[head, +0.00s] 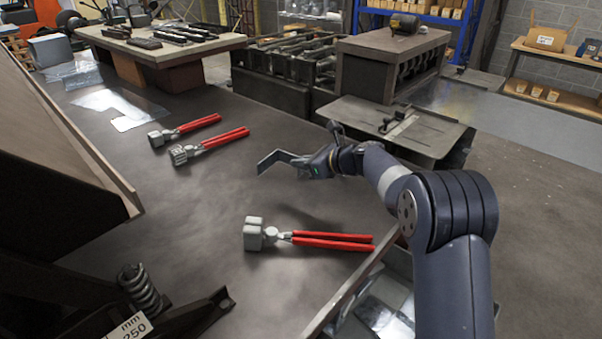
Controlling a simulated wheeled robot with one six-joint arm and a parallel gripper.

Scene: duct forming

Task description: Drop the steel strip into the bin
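A short grey steel strip (274,160) with a bent end sticks out to the left from my gripper (305,164). My gripper appears shut on it, above the dark bench top; its fingertips are small and partly hidden. The bin (345,306) is at the bottom, beside the bench's right edge, with pale sheet-metal pieces inside. My arm hides its right side. The strip is up and to the left of the bin, apart from it.
Red-handled pliers (330,241) lie on the bench (215,225) near the bin. Two more pairs (213,144) (197,125) and flat metal sheets (125,108) lie farther back. A dark machine (60,130) stands at the left. A low metal table (400,125) stands behind my gripper.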

